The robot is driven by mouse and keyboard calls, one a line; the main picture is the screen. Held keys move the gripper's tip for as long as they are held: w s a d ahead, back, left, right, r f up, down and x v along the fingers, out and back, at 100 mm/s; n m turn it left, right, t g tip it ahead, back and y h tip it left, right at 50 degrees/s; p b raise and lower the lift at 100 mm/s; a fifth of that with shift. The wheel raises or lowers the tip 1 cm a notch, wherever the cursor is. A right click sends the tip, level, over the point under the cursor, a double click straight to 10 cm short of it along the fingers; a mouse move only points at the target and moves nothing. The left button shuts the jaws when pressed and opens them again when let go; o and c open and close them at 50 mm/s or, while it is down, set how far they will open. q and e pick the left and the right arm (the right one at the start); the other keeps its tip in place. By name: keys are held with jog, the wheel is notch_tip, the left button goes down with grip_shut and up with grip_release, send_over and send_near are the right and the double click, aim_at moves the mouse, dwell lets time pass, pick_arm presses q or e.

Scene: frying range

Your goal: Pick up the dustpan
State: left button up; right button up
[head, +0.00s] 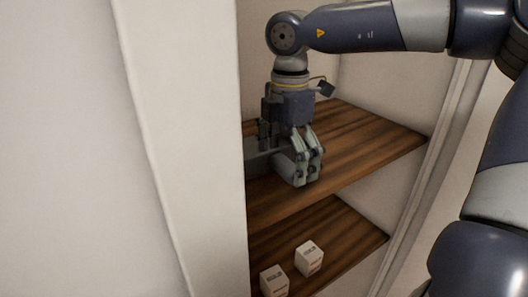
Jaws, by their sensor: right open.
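A grey object that looks like the dustpan (259,160) lies on the upper wooden shelf. The white panel on the left hides part of it. My right gripper (304,178) points down from above, open, with its fingers at the right end of the grey object. The fingers overlap that end in the picture, and I cannot tell whether they touch it. My left gripper is not in view.
The upper shelf (375,148) is bare to the right of the gripper. Two small white boxes, one nearer (274,281) and one farther (309,258), stand on the lower shelf (345,232). A white upright panel (185,130) borders the opening on the left.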

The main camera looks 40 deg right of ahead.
jog(key=c, duration=1.2)
jog(key=shift+r, duration=0.1)
